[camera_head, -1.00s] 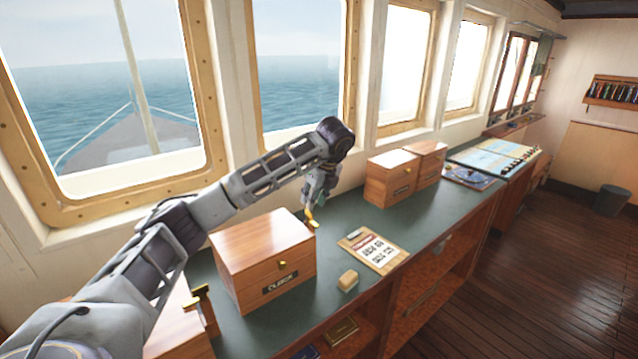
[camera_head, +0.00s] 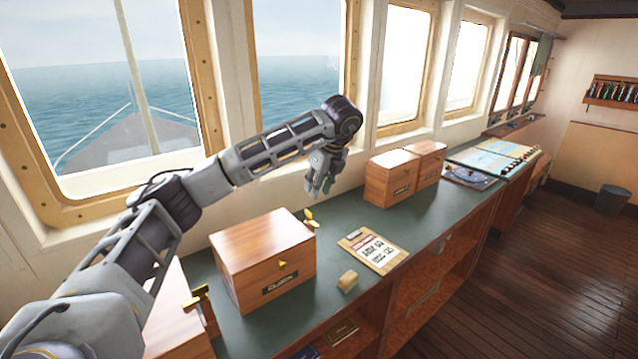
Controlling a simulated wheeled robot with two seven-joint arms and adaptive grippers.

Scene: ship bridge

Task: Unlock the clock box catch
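A wooden box (camera_head: 262,255) with a dark label stands on the green counter at the front left. The label is too small to read surely. A small brass knob (camera_head: 282,264) is on its front face. My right gripper is not in view.
Two more wooden boxes (camera_head: 393,182) stand farther along the counter (camera_head: 341,215). A clipboard (camera_head: 374,250) and a small tan block (camera_head: 348,281) lie near the front edge. Another wooden box (camera_head: 172,318) is at the lower left, partly behind my arm. Windows line the wall behind.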

